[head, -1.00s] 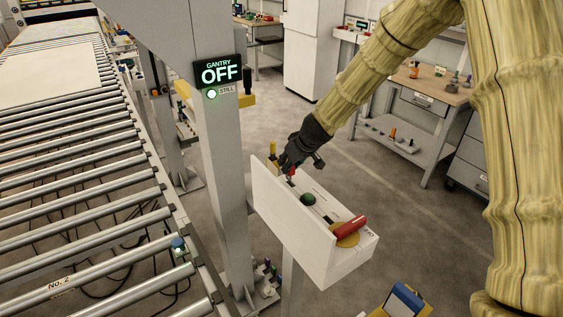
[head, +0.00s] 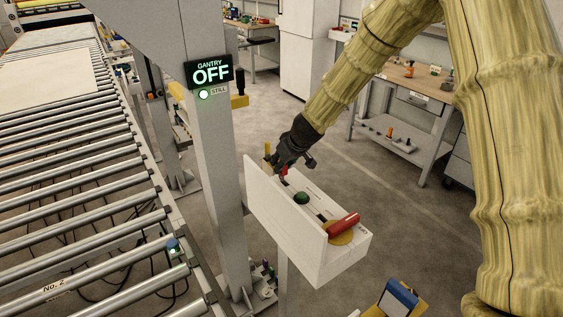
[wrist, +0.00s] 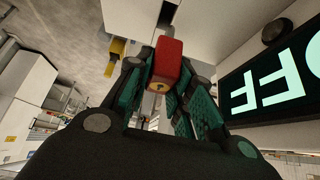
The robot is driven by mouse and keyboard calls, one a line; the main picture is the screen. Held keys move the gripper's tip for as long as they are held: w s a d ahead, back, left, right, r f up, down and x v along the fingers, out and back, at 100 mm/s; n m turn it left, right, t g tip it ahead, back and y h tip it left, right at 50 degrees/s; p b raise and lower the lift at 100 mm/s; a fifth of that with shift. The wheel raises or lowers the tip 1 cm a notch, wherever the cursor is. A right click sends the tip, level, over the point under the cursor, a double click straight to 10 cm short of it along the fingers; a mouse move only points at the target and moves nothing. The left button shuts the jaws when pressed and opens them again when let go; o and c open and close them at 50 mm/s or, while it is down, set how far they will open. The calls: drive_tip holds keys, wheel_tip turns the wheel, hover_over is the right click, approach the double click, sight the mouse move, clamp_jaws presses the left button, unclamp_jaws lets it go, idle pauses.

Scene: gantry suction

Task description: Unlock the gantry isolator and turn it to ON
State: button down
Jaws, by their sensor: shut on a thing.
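The white isolator box (head: 330,264) stands beside the gantry post. On it are a red handle (head: 343,224) over a yellow disc (head: 341,238), and a dark green knob (head: 301,198). My gripper (head: 283,170) is at the box's far end, beyond the green knob. In the wrist view its teal-padded fingers are shut on a small red block (wrist: 167,62) with a dark mark like a keyhole. I cannot tell whether the block is a padlock or a key head.
A roller conveyor (head: 85,190) runs along the left. The grey post (head: 222,190) stands between it and the box. A workbench (head: 415,90) is at the back right. A clipboard with a blue item (head: 402,296) is at the bottom. Open floor lies right of the box.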

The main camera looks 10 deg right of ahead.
drive_tip(key=shift+s+d, duration=0.1)
drive_tip(key=shift+d, duration=0.15)
drive_tip(key=shift+s+d+r, duration=0.2)
drive_tip(key=shift+s+d, duration=0.35)
drive_tip(key=shift+d, duration=0.35)
drive_tip(key=shift+w+a+f, duration=0.15)
drive_tip(key=shift+w+a, duration=0.15)
drive_tip(key=shift+a, duration=0.25)
drive_tip(key=shift+w+a, duration=0.1)
drive_tip(key=shift+w, duration=0.05)
drive_tip(key=shift+w+a, duration=0.1)
drive_tip(key=shift+s+d, duration=0.2)
drive_tip(key=shift+d, duration=0.05)
drive_tip(key=shift+w+a+f, duration=0.25)
drive_tip(key=shift+a+f, duration=0.2)
drive_tip(key=shift+f, duration=0.05)
